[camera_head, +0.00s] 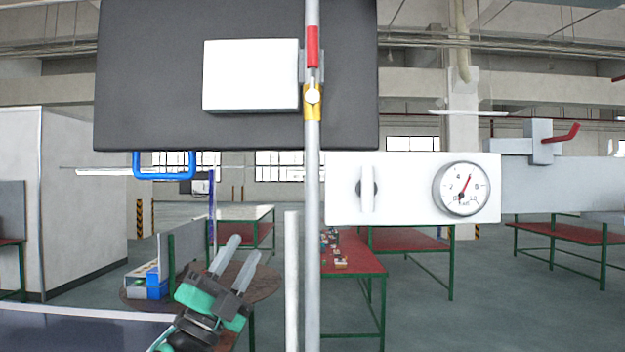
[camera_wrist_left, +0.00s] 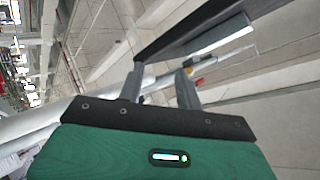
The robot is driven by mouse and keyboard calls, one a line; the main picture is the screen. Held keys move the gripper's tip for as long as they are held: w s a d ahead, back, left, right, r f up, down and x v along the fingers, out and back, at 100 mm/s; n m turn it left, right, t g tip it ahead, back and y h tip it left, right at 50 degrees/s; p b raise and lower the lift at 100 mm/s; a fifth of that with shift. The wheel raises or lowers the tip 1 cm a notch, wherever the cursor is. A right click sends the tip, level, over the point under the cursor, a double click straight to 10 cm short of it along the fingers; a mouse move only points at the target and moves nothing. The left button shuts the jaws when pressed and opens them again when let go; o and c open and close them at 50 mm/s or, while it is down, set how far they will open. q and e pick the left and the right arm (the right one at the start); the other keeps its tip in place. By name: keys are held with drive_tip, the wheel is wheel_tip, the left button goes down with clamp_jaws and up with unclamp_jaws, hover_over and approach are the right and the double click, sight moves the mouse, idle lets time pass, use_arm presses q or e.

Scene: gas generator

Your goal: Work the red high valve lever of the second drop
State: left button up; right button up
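A red valve lever (camera_head: 312,47) stands upright along a vertical grey pipe (camera_head: 312,180), above a yellow valve body (camera_head: 312,103). My left gripper (camera_head: 242,247) is low and left of the pipe, well below the lever and apart from it. Its two fingers point up and stand apart with nothing between them. In the left wrist view the left gripper (camera_wrist_left: 161,80) also shows spread, empty fingers. A small red and yellow spot (camera_wrist_left: 199,82) beyond the right finger may be the valve. My right gripper is not in view.
A dark panel (camera_head: 150,80) with a white box (camera_head: 250,75) is behind the pipe. A blue handle (camera_head: 164,172) hangs below it. A white panel with a gauge (camera_head: 462,189) is right of the pipe. Another red lever (camera_head: 568,133) is farther right. Red-topped tables (camera_head: 352,258) stand behind.

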use_arm(q)
drive_tip(key=s+d+r+m+g+h, duration=0.2)
drive_tip(key=r+m+g+h, duration=0.2)
drive_tip(key=r+m+g, duration=0.3)
drive_tip(key=s+d+r+m+g+h, duration=0.25)
drive_tip(key=r+m+g+h, duration=0.2)
drive_tip(key=m+g, duration=0.35)
drive_tip(key=m+g+y, duration=0.1)
drive_tip(key=m+y, duration=0.5)
drive_tip(key=m, duration=0.4)
approach(312, 63)
wheel_tip(312, 63, down, 2)
drive_tip(key=d, duration=0.3)
drive_tip(key=s+a+r+n+t+y, duration=0.1)
drive_tip(key=s+a+r+t+y, duration=0.35)
drive_tip(key=r, duration=0.25)
drive_tip(key=shift+g, duration=0.35)
drive_tip(key=p+x, duration=0.2)
drive_tip(key=x, duration=0.2)
drive_tip(key=p+x, duration=0.2)
drive_tip(key=x, duration=0.3)
drive_tip(key=p+x, duration=0.2)
drive_tip(key=x, duration=0.2)
drive_tip(key=shift+w+r+p, duration=0.1)
drive_tip(key=shift+w+p, duration=0.25)
drive_tip(key=shift+w, duration=0.25)
drive_tip(key=shift+d, duration=0.1)
clamp_jaws()
